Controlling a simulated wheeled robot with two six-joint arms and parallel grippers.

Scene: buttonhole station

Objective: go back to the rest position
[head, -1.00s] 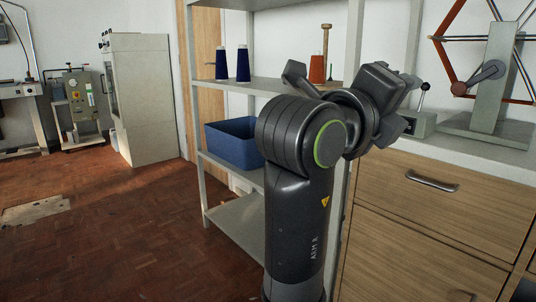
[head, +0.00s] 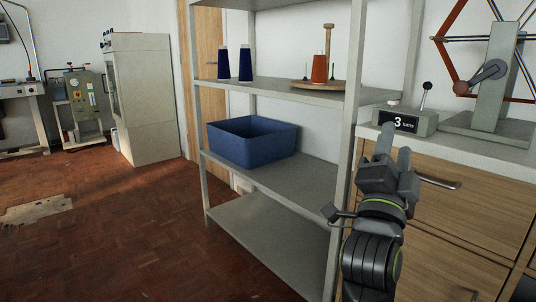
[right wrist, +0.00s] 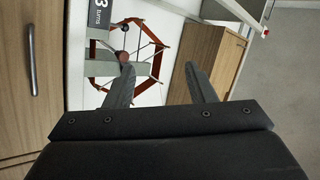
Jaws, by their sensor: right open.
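My right gripper (head: 393,143) is in front of the wooden drawer cabinet in the head view, fingers pointing up. Its two fingers stand apart and are empty, as the right wrist view (right wrist: 160,82) also shows. It touches nothing that I can see. My right arm is folded low at the lower right of the head view. My left gripper is not in either view.
The drawer cabinet (head: 455,210) carries a counter box (head: 406,121) reading 3 turns and a yarn winder (head: 497,80).

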